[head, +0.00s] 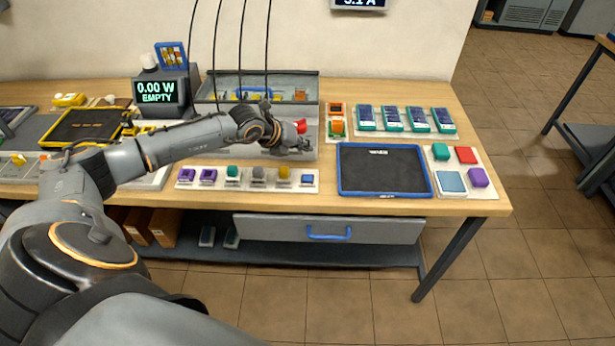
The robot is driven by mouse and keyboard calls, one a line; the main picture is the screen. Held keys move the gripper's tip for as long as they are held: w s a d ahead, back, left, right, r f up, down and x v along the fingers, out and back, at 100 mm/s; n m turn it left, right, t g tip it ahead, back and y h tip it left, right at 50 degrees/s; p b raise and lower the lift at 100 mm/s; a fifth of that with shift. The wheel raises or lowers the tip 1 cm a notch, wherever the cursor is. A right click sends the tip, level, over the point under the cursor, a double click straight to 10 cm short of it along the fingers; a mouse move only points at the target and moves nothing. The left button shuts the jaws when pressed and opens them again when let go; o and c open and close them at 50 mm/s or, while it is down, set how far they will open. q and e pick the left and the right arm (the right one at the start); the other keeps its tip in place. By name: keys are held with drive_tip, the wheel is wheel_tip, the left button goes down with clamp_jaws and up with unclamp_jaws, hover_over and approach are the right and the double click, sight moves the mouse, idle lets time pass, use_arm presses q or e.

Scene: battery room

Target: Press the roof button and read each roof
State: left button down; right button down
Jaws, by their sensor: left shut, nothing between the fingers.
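My left arm comes in from the left, and its gripper (300,143) is shut and empty above a grey panel at the middle of the bench. A small red piece (301,126) shows right beside the gripper; I cannot tell whether they touch or whether it is a button. A black display (155,92) reads "0.00 W EMPTY". A wall display (358,3), cut off at the top, seems to read "5.1 A". Several panel-topped green units (391,118) stand in a row at the back right; I cannot tell if these are the roofs. My right gripper is not in view.
A blue-framed dark board (383,169) lies right of the gripper. A white plate (447,185) holds coloured blocks. A strip (213,186) with several coloured pieces lies at the front edge. A grey tray (225,97) with hanging cables stands behind. Floor at right is mostly clear.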

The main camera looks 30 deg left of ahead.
use_arm(q)
drive_tip(key=b, duration=0.5)
hover_over(305, 178)
wheel_tip(305, 178, down, 8)
drive_tip(key=shift+r, duration=0.2)
drive_tip(key=shift+f+b, duration=0.45)
drive_tip(key=shift+f, duration=0.15)
idle(0.8)
drive_tip(key=shift+f+b, duration=0.35)
drive_tip(key=shift+f, duration=0.05)
